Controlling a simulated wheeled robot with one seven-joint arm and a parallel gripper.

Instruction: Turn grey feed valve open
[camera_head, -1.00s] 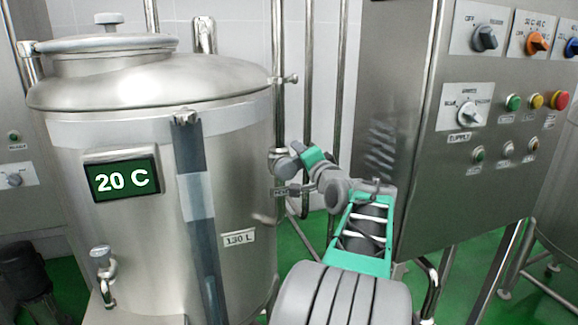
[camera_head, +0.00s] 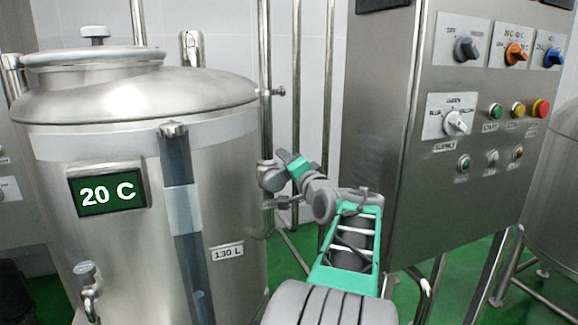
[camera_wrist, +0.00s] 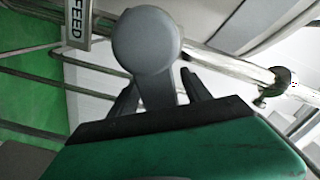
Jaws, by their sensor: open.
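The grey feed valve (camera_wrist: 146,40) fills the top middle of the wrist view, with a round grey head and a grey handle running down toward my gripper. My gripper (camera_wrist: 160,86) is open, with one dark finger on each side of the handle. Whether either finger touches it, I cannot tell. In the head view the valve (camera_head: 271,176) sits on the upright pipe right of the tank, and my gripper (camera_head: 286,157) is close at its upper right. A FEED label (camera_wrist: 77,22) shows left of the valve in the wrist view.
The steel tank (camera_head: 120,240) with a 20 C display (camera_head: 108,190) stands left of the valve. A control cabinet (camera_head: 395,170) with knobs and buttons stands at the right. Thin upright pipes (camera_head: 297,80) run behind my gripper. Green floor shows below.

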